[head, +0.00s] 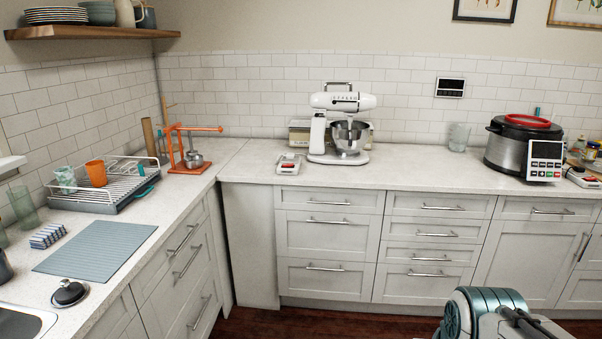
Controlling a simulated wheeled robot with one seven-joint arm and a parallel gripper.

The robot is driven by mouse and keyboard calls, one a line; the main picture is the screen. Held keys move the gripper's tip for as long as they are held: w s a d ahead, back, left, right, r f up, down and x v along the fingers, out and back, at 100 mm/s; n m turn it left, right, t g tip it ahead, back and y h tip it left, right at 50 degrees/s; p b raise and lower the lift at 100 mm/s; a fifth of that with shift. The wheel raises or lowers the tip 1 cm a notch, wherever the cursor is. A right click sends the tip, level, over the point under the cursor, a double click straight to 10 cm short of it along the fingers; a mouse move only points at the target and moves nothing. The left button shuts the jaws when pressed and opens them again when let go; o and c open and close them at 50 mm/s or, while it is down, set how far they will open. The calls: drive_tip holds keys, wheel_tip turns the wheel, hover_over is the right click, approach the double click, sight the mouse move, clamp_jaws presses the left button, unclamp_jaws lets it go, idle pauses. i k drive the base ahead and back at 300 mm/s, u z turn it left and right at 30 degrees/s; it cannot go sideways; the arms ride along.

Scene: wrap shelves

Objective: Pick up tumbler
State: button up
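A clear glass tumbler (459,137) stands upright on the back counter, left of the black and steel cooker. A greenish ribbed glass (65,180) and an orange cup (96,173) stand in the dish rack (112,194) on the left counter. A taller green glass (23,208) stands in front of the rack at the left edge. I cannot tell which one the task calls the tumbler. Part of my arm shows at the bottom right, below the counter and apart from all of these. My gripper is out of view.
A white stand mixer (343,123), a small kitchen scale (289,164) and an orange stand (189,149) are on the counters. The cooker (515,142) is close right of the clear glass. The counter between mixer and clear glass is free. Drawers front the counters.

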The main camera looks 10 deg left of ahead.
sight(95, 168)
drive_tip(key=u, duration=0.15)
drive_tip(key=i, duration=1.55)
drive_tip(key=u, duration=0.8)
drive_tip(key=i, duration=1.3)
drive_tip(key=u, duration=1.9)
drive_tip(key=i, duration=0.8)
drive_tip(key=u, duration=0.7)
